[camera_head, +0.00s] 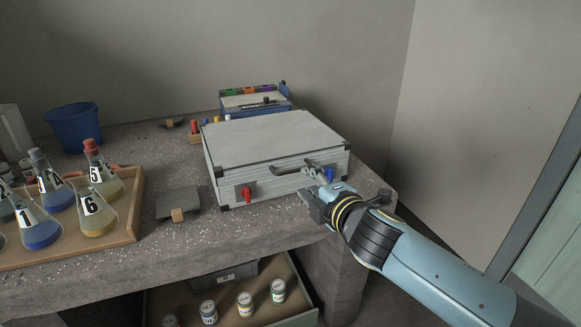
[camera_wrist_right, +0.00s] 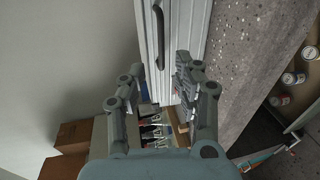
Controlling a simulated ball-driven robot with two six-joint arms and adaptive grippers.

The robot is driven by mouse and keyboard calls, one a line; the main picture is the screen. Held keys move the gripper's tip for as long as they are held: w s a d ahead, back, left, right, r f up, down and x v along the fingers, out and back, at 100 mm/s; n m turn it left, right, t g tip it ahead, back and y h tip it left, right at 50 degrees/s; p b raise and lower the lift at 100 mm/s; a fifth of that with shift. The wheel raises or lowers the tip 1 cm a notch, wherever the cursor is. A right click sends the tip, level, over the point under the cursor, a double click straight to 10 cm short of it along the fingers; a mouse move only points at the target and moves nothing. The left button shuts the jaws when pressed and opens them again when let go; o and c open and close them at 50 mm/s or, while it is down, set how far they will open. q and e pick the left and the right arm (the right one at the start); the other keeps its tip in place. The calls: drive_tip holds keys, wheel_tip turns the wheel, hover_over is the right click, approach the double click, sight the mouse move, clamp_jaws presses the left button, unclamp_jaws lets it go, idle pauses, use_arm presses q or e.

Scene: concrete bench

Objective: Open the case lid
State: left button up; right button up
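The silver case (camera_head: 270,150) stands on the bench with its lid (camera_head: 265,137) shut. Its front carries a dark handle (camera_head: 296,168), a red latch (camera_head: 246,193) on the left and a blue latch (camera_head: 329,174) on the right. My right gripper (camera_head: 313,188) is in front of the case's right front, close to the blue latch; contact cannot be told. In the right wrist view its fingers (camera_wrist_right: 158,82) are spread, with the case front (camera_wrist_right: 173,40) and handle (camera_wrist_right: 159,35) beyond them. My left gripper is out of view.
A wooden tray (camera_head: 131,216) of numbered flasks stands at the left, with a blue bucket (camera_head: 75,126) behind. A dark grey flat item (camera_head: 177,201) lies left of the case. A blue organizer (camera_head: 254,101) stands behind it. Jars (camera_head: 245,304) sit in a box below the bench.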

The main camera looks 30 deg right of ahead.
sight(294, 171)
drive_tip(key=b+x, duration=0.1)
drive_tip(key=x, duration=0.8)
drive_tip(key=shift+w+f, duration=0.1)
clamp_jaws()
